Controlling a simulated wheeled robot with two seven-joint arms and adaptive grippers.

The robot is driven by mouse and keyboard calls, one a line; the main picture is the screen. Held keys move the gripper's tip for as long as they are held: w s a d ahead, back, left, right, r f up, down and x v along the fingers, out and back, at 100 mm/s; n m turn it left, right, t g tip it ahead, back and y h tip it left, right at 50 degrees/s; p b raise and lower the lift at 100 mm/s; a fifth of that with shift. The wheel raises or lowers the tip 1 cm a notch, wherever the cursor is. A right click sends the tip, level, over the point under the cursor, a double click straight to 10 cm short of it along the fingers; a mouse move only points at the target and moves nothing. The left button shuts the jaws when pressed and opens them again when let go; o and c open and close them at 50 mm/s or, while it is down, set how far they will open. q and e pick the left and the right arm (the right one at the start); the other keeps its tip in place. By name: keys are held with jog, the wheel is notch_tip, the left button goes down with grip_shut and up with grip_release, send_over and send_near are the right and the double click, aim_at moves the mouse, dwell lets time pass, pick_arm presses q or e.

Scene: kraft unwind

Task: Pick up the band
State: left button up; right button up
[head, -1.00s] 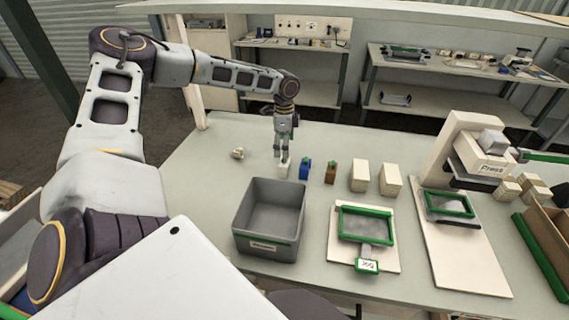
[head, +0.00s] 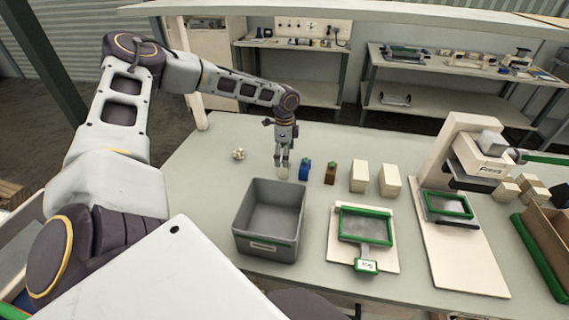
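My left gripper (head: 284,163) points down over the table behind the grey bin, its two fingers showing a gap between them. A small pale object (head: 283,174) is directly below the fingertips; I cannot tell whether they touch it. A small tan, bunched item (head: 238,154) lies on the table to the left of the gripper, apart from it. I cannot tell for certain which of these is the band. My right gripper is not in view.
A grey open bin (head: 270,250) stands in front of the gripper. A blue block (head: 305,169), a brown block (head: 330,172) and two cream blocks (head: 359,176) stand to the right. A green-framed tray (head: 366,224) and a press (head: 470,150) are farther right. The table's left part is mostly clear.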

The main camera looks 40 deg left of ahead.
pick_arm(q)
jog(key=shift+f, duration=0.95)
jog(key=shift+c, duration=0.5)
jog(key=c, duration=0.7)
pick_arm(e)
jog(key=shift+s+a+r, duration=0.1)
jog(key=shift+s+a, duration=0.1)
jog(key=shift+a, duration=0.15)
